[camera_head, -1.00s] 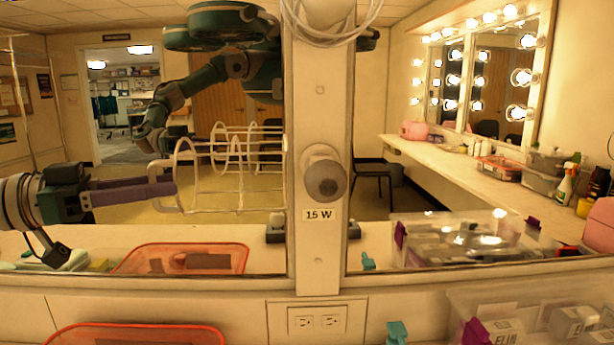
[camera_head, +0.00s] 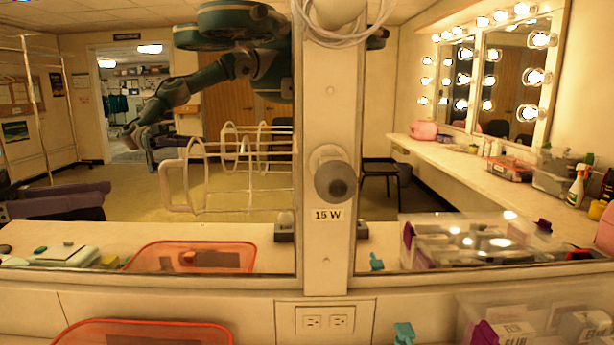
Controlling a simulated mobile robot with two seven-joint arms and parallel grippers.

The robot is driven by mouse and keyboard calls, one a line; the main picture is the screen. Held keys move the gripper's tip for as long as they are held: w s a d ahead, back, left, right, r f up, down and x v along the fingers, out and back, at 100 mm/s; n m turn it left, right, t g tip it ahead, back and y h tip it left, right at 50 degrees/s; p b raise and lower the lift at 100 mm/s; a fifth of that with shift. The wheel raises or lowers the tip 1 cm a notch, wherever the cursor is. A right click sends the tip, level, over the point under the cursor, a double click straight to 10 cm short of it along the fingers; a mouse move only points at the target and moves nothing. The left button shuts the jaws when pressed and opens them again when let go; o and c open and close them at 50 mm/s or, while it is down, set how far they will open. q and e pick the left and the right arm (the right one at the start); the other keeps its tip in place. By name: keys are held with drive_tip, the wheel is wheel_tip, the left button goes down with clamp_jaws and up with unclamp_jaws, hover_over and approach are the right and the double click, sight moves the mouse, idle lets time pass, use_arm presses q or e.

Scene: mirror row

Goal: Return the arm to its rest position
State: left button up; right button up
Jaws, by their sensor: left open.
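My left gripper (camera_head: 106,201) is at the left edge, in front of the mirror, above the counter. Only its dark purple-grey fingers and a bit of the wrist show. They are open, seen nearly side-on, and nothing shows between them. A white wire frame (camera_head: 187,205) of several hoops and bars is to the right of the fingertips, with a visible gap between. Its right end meets the post's edge; I cannot tell how it is supported. A dark green arm (camera_head: 187,88), my own, shows as a reflection in the mirror. My right gripper is not in view.
A red tray (camera_head: 150,335) and a clear box (camera_head: 540,305) are on the near side, with a teal clip (camera_head: 404,334) between. A lit vanity counter (camera_head: 460,160) shows at right.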

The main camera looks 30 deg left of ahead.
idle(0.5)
use_arm(q)
drive_tip(key=w+d+f+n+g+y, duration=0.1)
drive_tip(key=d+f+n+g+y, duration=0.2)
drive_tip(key=d+f, duration=0.45)
drive_tip(key=w+d+f+n+y, duration=0.2)
drive_tip(key=d+f+y, duration=0.35)
drive_tip(key=f, duration=0.55)
drive_tip(key=s+d+r+g+p, duration=0.1)
drive_tip(key=s+d+r+g, duration=0.1)
drive_tip(key=s+d+g, duration=0.35)
drive_tip(key=s+d+r+g, duration=0.25)
drive_tip(key=s+d, duration=0.35)
drive_tip(key=d, duration=0.4)
wheel_tip(320, 180, up, 37)
drive_tip(key=p, duration=3.8)
drive_tip(key=shift+s+a+m+g, duration=0.15)
drive_tip(key=shift+s+m+g, duration=0.2)
drive_tip(key=shift+m+g, duration=0.05)
